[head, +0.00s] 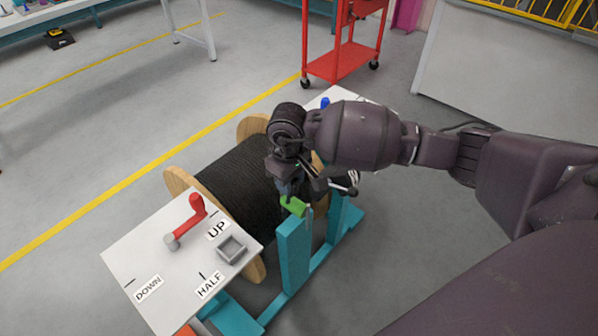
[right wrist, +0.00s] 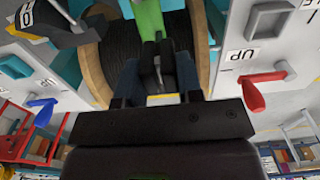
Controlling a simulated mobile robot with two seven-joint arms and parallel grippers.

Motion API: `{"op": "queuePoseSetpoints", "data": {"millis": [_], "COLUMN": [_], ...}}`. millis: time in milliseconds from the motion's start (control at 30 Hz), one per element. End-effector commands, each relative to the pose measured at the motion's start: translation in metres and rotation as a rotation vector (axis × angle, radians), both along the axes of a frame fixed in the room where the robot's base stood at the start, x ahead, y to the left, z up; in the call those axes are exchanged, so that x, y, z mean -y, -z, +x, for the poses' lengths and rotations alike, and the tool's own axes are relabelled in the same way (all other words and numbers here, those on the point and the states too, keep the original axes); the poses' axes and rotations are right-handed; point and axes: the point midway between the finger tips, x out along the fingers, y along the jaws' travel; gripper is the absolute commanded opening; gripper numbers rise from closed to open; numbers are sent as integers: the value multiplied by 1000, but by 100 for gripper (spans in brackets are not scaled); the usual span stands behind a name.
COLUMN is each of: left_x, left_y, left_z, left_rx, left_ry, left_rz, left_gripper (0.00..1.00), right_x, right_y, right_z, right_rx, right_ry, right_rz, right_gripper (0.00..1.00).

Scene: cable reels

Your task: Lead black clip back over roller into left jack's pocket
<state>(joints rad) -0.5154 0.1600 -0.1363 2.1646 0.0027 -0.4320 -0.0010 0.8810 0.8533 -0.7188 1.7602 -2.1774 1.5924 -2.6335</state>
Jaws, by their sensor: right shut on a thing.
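My right gripper (head: 290,188) is in front of the cable reel (head: 240,172), just above the green roller (head: 293,206). In the right wrist view its fingers (right wrist: 157,82) are shut on a small dark thing, which I take for the black clip (right wrist: 150,62); its outline is hard to separate from the fingers. The roller also shows in the right wrist view (right wrist: 148,18), just beyond the fingertips. The left jack's grey square pocket (head: 232,248) sits on the white panel (head: 150,250), beside the UP label, and looks empty. My left gripper is out of view.
A red lever (head: 190,218) stands up from the panel near the pocket. A teal frame (head: 293,255) stands in front of the reel. The other panel's blue lever (head: 325,103) is behind my right arm. A red cart (head: 345,60) stands farther back.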

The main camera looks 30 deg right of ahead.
Motion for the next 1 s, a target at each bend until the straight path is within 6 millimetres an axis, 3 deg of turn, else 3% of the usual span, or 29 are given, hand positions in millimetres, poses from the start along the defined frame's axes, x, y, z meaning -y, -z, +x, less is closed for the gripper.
{"op": "queuePoseSetpoints", "data": {"millis": [500,1000], "left_x": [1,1], "left_y": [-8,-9], "left_z": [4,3], "left_rx": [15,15], "left_ry": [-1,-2], "left_rz": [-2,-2], "left_gripper": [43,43], "right_x": [-45,-56], "right_y": [-1,0], "right_z": [-16,-21], "right_rx": [1,0], "right_ry": [-2,0], "right_rz": [1,0], "right_gripper": [10,10]}}
